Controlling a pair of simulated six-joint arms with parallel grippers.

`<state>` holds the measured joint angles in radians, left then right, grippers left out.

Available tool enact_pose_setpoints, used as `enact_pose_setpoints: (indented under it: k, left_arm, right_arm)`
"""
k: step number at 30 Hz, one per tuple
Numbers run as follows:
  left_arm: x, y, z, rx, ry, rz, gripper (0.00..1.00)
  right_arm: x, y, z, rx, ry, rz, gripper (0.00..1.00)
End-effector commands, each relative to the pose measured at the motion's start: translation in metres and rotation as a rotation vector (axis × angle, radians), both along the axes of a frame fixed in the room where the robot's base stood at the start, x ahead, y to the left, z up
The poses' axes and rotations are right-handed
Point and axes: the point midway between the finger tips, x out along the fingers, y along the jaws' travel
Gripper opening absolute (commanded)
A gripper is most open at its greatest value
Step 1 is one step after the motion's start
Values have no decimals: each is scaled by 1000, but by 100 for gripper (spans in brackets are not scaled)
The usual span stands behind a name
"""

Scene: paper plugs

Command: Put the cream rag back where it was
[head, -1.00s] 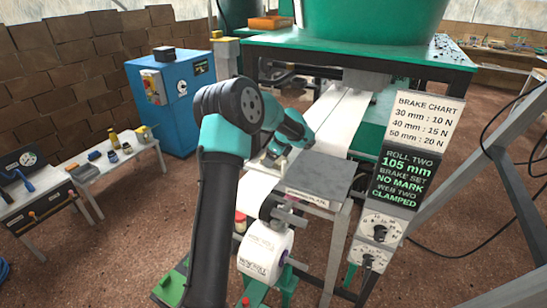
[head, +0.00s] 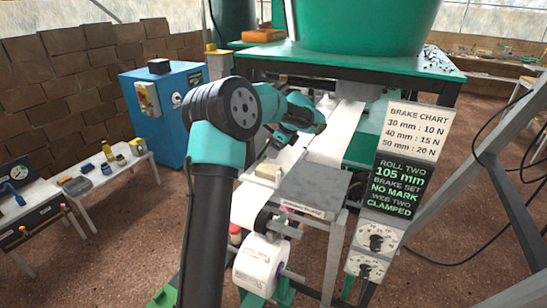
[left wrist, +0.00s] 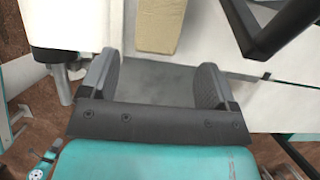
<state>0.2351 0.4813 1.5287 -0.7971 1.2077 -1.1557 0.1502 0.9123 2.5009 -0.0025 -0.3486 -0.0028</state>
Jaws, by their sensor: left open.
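The cream rag (head: 267,172) shows as a small folded block in the head view. It lies on the white paper web beside the left edge of the grey plate (head: 312,187). In the left wrist view the cream rag (left wrist: 159,25) is at the top middle, beyond the fingertips and apart from them. My left gripper (head: 275,146) is above and behind the rag in the head view. The left wrist view shows the left gripper (left wrist: 153,72) open, with nothing between its fingers. My right gripper is not in view.
The white roll (head: 262,266) hangs at the front below the plate. The brake chart (head: 417,133) and the dark roll-two board (head: 397,186) stand right of the plate. The green-topped table (head: 350,62) rises behind. A small bench (head: 105,178) stands at the left.

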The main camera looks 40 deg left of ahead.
Motion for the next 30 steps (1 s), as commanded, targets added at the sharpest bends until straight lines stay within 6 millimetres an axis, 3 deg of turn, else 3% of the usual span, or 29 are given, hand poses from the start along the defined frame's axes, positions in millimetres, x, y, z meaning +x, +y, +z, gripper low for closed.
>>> enact_pose_setpoints:
  k: [6, 22, 26, 30]
  left_arm:
    - [1, -4, 11, 0, 0, -1, 82]
    - [-1, -2, 10, -8, -5, 9, 82]
    - [-15, 11, 1, -58, -43, 69, 82]
    - [-45, 38, -16, -168, -140, 219, 82]
  right_arm:
    - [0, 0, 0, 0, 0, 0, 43]
    - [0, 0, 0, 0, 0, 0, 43]
    - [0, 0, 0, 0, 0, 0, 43]
    - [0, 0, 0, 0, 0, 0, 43]
